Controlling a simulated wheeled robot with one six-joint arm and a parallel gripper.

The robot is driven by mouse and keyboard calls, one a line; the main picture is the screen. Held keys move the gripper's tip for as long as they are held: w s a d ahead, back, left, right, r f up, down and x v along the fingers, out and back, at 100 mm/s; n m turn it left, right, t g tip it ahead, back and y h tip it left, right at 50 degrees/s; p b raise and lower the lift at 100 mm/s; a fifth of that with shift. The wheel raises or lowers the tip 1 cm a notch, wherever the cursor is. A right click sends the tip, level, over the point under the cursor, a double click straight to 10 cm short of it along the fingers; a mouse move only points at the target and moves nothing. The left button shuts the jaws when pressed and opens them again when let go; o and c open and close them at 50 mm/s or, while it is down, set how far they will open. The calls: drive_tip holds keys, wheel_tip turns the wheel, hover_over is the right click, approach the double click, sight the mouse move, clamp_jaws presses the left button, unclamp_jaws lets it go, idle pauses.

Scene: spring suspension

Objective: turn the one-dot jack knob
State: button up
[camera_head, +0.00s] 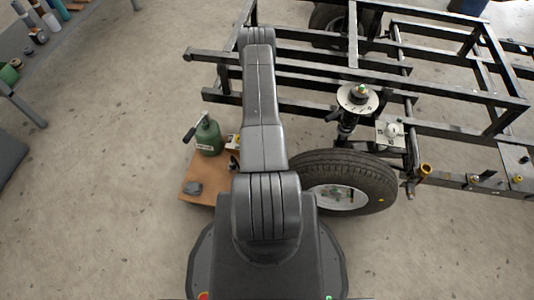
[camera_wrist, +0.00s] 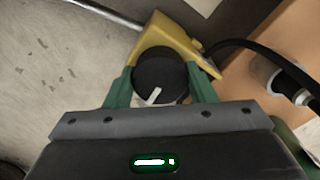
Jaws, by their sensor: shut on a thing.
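A round black knob (camera_wrist: 160,72) with a white pointer line sits on a yellow box (camera_wrist: 176,36) in the wrist view. The pointer line slants toward the lower left. My gripper (camera_wrist: 161,82) has its green fingers on either side of the knob, shut on it. No dot mark shows on the knob or box. In the head view, part of a yellow thing (camera_head: 235,140) shows beside my arm. My arm hides the gripper and the knob there.
A green bottle-shaped jack (camera_head: 208,137) with a handle stands on a brown board (camera_head: 195,170). A tyre (camera_head: 350,163) and a black metal frame (camera_head: 310,102) are to the right. A black cable (camera_wrist: 250,48) runs near the right finger. Open floor lies left.

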drive_tip(key=shift+m, duration=1.6)
drive_tip(key=o, duration=1)
wheel_tip(320, 180, up, 14)
drive_tip(key=p, duration=0.8)
drive_tip(key=shift+f+p, duration=0.1)
drive_tip(key=shift+p, duration=0.2)
